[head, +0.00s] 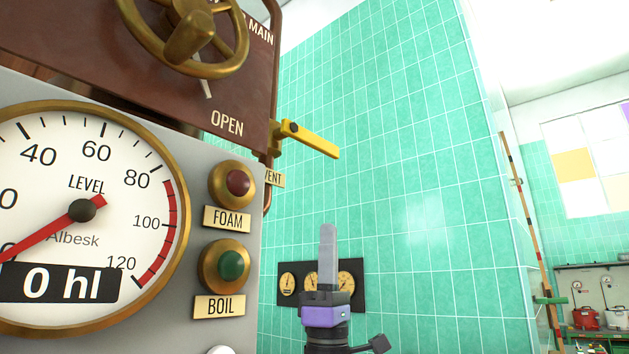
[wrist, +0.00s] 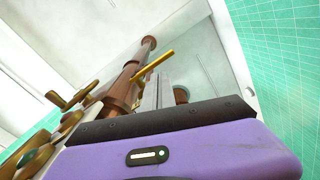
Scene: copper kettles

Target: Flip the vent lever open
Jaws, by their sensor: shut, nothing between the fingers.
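The yellow vent lever (head: 312,140) sticks out to the right from the edge of the panel in the head view, sloping slightly down to its free end. A small plate ending in "ENT" (head: 274,178) sits below its pivot, partly cut off by the panel. In the wrist view the lever (wrist: 153,66) shows beyond the fingertips (wrist: 157,80), beside a brown pipe.
Left stands the grey panel with the level gauge (head: 85,215), foam button (head: 238,183) and boil button (head: 231,264). Above is a brass handwheel (head: 190,35). Behind my gripper is a green tiled wall (head: 400,150) with a dark gauge board (head: 287,284). Space right of the lever looks clear.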

